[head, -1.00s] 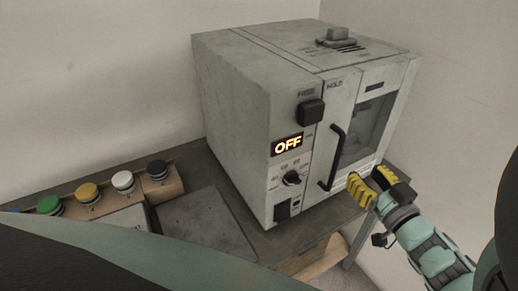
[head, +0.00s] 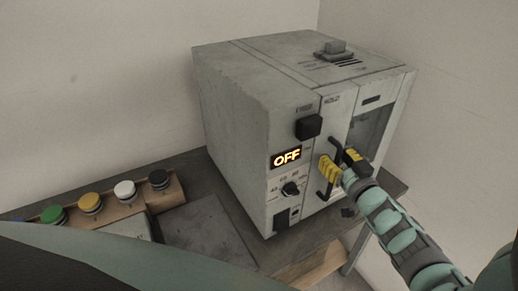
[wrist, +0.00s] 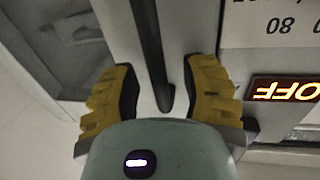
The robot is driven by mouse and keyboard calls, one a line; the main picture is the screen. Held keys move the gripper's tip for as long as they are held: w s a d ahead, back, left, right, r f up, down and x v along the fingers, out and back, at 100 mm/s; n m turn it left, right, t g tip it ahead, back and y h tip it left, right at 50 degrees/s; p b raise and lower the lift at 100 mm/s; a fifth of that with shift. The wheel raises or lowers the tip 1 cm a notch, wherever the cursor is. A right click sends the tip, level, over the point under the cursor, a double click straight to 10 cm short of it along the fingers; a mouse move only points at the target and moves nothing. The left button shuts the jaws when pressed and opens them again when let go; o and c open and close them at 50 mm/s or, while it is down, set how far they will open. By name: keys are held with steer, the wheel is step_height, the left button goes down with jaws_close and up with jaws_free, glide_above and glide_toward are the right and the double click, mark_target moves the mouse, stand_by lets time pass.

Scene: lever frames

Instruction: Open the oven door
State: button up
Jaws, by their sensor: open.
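The oven (head: 238,115) is a pale grey box on a table, with its door (head: 341,113) closed at the front right. A black vertical bar handle (head: 336,143) is on the door's left side. My gripper (head: 340,159) is open at the handle, its yellow-padded fingers on either side of it. In the wrist view, the handle (wrist: 149,45) runs between the spread fingers of my gripper (wrist: 161,78), with a gap on each side. My gripper hides the middle of the handle in the head view.
A lit OFF display (head: 286,157), a black square button (head: 308,126) and a knob (head: 290,189) sit left of the handle. A box with several coloured buttons (head: 90,203) stands at the left. Walls stand close behind and to the right.

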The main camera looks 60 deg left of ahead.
steer(key=shift+o, duration=0.4)
jaws_close()
